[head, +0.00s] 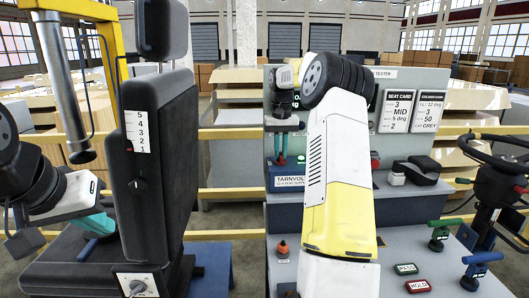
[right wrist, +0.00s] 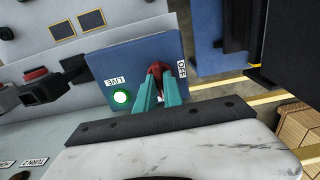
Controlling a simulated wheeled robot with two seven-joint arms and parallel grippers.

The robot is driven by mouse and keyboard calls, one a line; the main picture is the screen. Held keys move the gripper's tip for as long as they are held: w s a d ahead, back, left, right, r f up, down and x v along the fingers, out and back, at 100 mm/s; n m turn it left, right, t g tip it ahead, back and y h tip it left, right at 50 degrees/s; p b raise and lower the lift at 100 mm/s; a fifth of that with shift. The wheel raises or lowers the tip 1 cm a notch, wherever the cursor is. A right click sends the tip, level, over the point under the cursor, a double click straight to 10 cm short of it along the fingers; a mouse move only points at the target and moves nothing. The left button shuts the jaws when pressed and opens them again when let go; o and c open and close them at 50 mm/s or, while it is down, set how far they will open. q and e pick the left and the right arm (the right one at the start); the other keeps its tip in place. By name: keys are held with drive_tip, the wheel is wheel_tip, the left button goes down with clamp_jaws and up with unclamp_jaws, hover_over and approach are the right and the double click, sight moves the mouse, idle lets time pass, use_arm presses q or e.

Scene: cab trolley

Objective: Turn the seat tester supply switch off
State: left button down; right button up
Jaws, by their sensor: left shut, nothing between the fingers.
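The seat tester supply switch is on a blue panel (right wrist: 105,62) with a LIVE label and an OFF label. Its dark red handle (right wrist: 157,67) is partly hidden by my fingers. A green lamp (right wrist: 122,97) near LIVE is lit. My right gripper (right wrist: 161,84) has its teal fingers on both sides of the handle and looks shut on it.
A black seat (head: 165,150) stands at the left. Seat cards (head: 397,110) are on the upright board. Yellow rails run behind.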

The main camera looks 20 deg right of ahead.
drive_tip(key=shift+n, duration=0.3)
clamp_jaws()
drive_tip(key=n, duration=0.3)
drive_tip(key=shift+n, duration=0.3)
drive_tip(key=n, duration=0.4)
drive_tip(key=shift+n, duration=0.3)
drive_tip(key=n, duration=0.4)
drive_tip(key=shift+n, duration=2.6)
drive_tip(key=shift+r, duration=0.1)
drive_tip(key=o, duration=0.7)
unclamp_jaws()
